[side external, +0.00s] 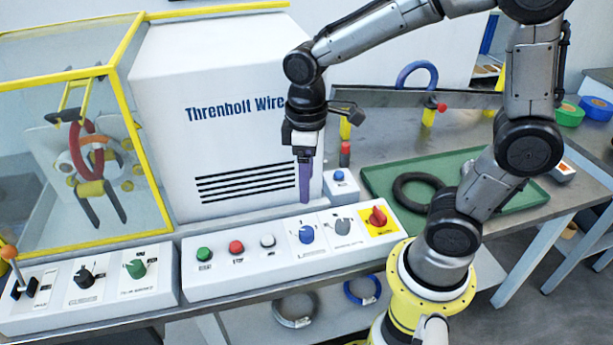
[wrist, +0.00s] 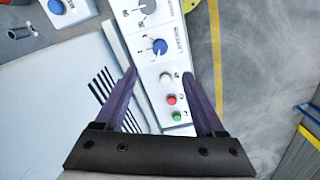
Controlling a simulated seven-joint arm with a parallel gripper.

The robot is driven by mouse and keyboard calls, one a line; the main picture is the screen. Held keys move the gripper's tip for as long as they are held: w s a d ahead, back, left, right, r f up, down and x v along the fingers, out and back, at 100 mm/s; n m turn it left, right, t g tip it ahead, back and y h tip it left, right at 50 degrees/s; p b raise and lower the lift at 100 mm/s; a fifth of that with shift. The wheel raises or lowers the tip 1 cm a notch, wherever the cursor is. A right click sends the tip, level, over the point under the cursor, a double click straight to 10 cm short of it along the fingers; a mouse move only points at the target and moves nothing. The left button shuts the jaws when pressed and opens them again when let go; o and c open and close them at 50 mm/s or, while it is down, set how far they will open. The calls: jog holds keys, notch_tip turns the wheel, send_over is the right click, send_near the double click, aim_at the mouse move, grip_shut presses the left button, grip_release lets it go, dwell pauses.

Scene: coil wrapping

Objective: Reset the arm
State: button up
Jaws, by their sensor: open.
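My gripper (side external: 305,180) hangs pointing down in front of the white machine cabinet (side external: 215,100), above the back edge of the middle control panel (side external: 222,270). In the wrist view its two purple fingers (wrist: 168,100) are spread apart with nothing held between them. Between and beyond the fingers, the panel shows a green button (wrist: 178,117), a red button (wrist: 171,100), a white button (wrist: 166,79) and a blue knob (wrist: 159,46). The gripper appears clear of the panel, though the exact gap is hard to tell.
A yellow-framed clear enclosure (side external: 150,150) stands at left, with a red ring (side external: 87,150) inside. A green tray (side external: 520,196) holding a black coil (side external: 402,193) lies right. A small blue-button box (side external: 340,186) stands close to the gripper. A left panel (side external: 60,310) carries a lever and knobs.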

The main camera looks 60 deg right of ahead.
jog(key=shift+r, duration=0.15)
jog(key=s+d+r+m+t, duration=0.2)
jog(key=s+r+m+t, duration=0.2)
jog(key=s+r, duration=0.3)
jog(key=s+t, duration=0.1)
jog(key=s, duration=0.2)
jog(key=shift+s+m+t, duration=0.25)
jog(key=shift+m+t, duration=0.05)
dwell(1.4)
